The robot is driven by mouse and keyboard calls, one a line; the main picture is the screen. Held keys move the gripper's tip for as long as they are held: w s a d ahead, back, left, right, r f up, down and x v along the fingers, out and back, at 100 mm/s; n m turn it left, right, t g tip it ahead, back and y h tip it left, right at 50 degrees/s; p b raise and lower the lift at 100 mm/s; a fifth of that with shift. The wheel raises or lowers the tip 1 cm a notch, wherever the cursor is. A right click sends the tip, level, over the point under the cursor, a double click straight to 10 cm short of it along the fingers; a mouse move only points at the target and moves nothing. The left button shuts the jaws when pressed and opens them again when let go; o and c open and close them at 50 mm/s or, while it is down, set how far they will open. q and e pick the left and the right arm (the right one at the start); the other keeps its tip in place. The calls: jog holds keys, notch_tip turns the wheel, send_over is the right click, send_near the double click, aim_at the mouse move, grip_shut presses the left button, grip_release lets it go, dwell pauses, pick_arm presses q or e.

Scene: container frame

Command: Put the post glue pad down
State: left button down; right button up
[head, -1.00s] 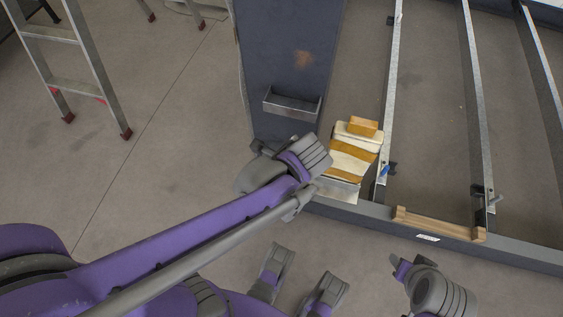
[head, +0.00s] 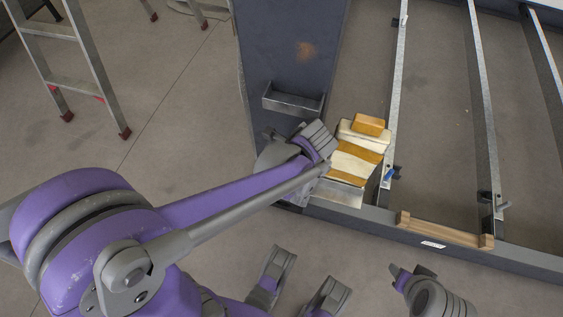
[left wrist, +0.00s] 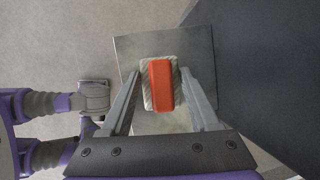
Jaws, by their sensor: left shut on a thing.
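In the left wrist view an orange-red block on a pale, grainy backing (left wrist: 161,85), which I take to be the post glue pad, sits between the two fingers of my left gripper (left wrist: 162,98). The gripper is shut on it. Behind the pad is a square grey metal plate (left wrist: 192,48); I cannot tell whether the pad touches it. In the head view my left wrist hides the gripper and pad, beside the base of the dark blue-grey post (head: 290,50). My right gripper cannot be made out.
Stacked white and yellow-orange pieces (head: 358,148) lie right of my wrist, with a metal sheet (head: 340,192) below them. A small metal tray (head: 293,102) is on the post. Metal rails (head: 397,90) and a wooden piece (head: 445,231) are right. A ladder (head: 75,70) stands left; floor between is clear.

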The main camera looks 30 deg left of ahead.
pick_arm(q)
jog(key=shift+r, duration=0.1)
jog(key=shift+c, duration=0.6)
grip_release()
jog(key=shift+f, duration=0.2)
jog(key=shift+r, duration=0.1)
jog(key=p+v, duration=0.3)
jog(key=v, duration=0.6)
jog(key=s+f+n+t+h, duration=0.1)
jog(key=s+n+t+h, duration=0.2)
jog(key=s+n, duration=0.8)
jog(key=n+h, duration=0.1)
jog(key=n, duration=0.3)
jog(key=shift+f+n+t+h, duration=0.2)
jog(key=shift+n+t+h, duration=0.2)
jog(key=shift+a, duration=0.15)
